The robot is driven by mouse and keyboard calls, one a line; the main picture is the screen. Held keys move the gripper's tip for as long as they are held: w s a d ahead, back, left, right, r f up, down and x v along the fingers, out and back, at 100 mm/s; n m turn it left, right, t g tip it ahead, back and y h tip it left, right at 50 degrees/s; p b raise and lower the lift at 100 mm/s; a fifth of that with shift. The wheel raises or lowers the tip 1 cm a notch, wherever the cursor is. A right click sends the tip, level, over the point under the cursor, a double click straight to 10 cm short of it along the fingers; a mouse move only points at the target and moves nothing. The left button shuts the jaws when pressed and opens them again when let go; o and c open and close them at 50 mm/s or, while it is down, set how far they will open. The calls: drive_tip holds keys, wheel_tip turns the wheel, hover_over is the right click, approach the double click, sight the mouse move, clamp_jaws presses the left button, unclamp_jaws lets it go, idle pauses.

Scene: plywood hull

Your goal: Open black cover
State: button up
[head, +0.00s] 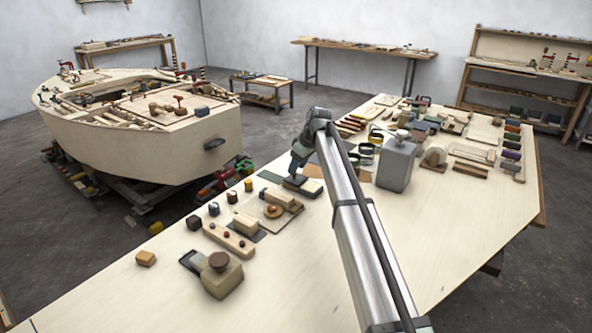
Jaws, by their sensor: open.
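My gripper (294,174) is open and points down over the middle of the workbench. A flat dark piece with a pale edge (306,187) lies on the bench right under its tips. I cannot tell whether they touch it, or whether this piece is the black cover. The gripper and wrist hide part of the area there. A small black oval piece (214,144) sits on the end face of the plywood hull (150,150), well away to the left of my gripper.
The workbench (400,245) is bare at the front right. A grey canister (396,165) stands to the right of my gripper. Wooden blocks (230,241) and a grey-green container with a brown knob (220,276) are at the front left. Tools crowd the back.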

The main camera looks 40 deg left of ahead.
drive_tip(key=v, duration=1.1)
drive_tip(key=shift+d+r, duration=0.1)
